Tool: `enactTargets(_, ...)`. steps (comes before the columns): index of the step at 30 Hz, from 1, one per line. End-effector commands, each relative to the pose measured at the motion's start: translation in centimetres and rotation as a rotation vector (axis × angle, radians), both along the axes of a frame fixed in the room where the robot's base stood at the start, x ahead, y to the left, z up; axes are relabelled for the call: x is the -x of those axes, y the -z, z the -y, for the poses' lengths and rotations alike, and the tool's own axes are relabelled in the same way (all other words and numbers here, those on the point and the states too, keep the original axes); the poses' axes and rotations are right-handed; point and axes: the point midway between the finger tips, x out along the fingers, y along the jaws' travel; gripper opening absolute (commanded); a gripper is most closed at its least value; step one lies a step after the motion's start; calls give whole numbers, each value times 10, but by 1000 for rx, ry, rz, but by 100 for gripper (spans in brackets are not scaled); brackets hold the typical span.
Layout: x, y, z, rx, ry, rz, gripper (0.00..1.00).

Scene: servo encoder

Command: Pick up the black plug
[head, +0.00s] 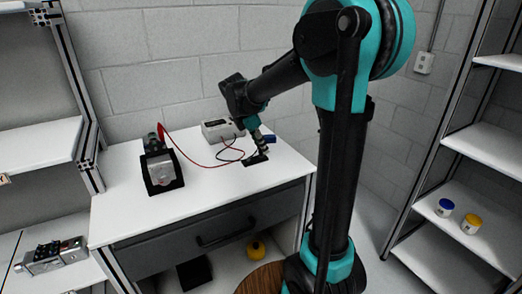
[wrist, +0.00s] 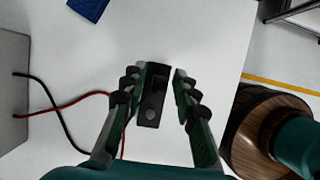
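The black plug (wrist: 154,98) is a dark block with round marks on its face. It lies on the white table top in the wrist view, between the two fingers of my gripper (wrist: 161,72). The fingers are apart. The left finger is right beside the plug and may touch it; a narrow gap shows on the right. In the head view my gripper (head: 263,148) points down over the table, with the black plug (head: 255,161) at its fingertips, partly hidden.
A grey box (head: 222,130) with red and black cables stands behind on the table (head: 215,190). A servo device in a black frame (head: 162,172) stands to the left. A blue item (wrist: 88,8) lies beyond my gripper. Shelves (head: 470,150) stand at right.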

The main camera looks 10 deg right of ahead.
Motion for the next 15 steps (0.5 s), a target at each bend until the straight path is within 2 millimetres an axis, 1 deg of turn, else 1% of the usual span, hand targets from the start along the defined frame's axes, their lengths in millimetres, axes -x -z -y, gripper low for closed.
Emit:
enactTargets(1,0,0,0,0,0,0,19)
enactTargets(6,0,0,0,0,0,0,0)
enactTargets(15,0,-1,0,0,0,0,0)
